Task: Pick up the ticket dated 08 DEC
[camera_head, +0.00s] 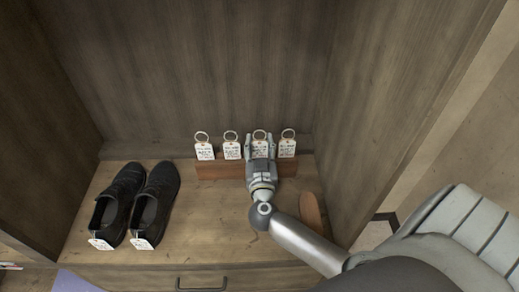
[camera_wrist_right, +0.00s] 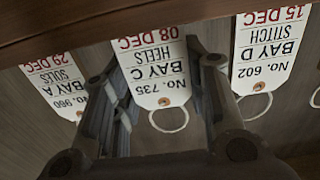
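The ticket dated 08 DEC (camera_wrist_right: 155,68) is a white tag with a key ring, marked No. 735, BAY C, HEELS. It shows upside down in the right wrist view. In the head view it is the third ticket from the left (camera_head: 260,150) in a row on a reddish-brown wooden rack (camera_head: 218,170). My right gripper (camera_head: 260,146) is open, with one finger on each side of this ticket. In the wrist view the gripper (camera_wrist_right: 158,85) shows a gap at its right finger; contact at the left finger is unclear. My left gripper is out of view.
Tickets dated 29 DEC (camera_wrist_right: 58,82) and 15 DEC (camera_wrist_right: 268,48) hang close on either side. Another ticket (camera_head: 204,151) is at the rack's left end. Black shoes (camera_head: 152,205) stand on the left; a brown sole-shaped piece (camera_head: 311,214) lies right. Wooden walls enclose the shelf.

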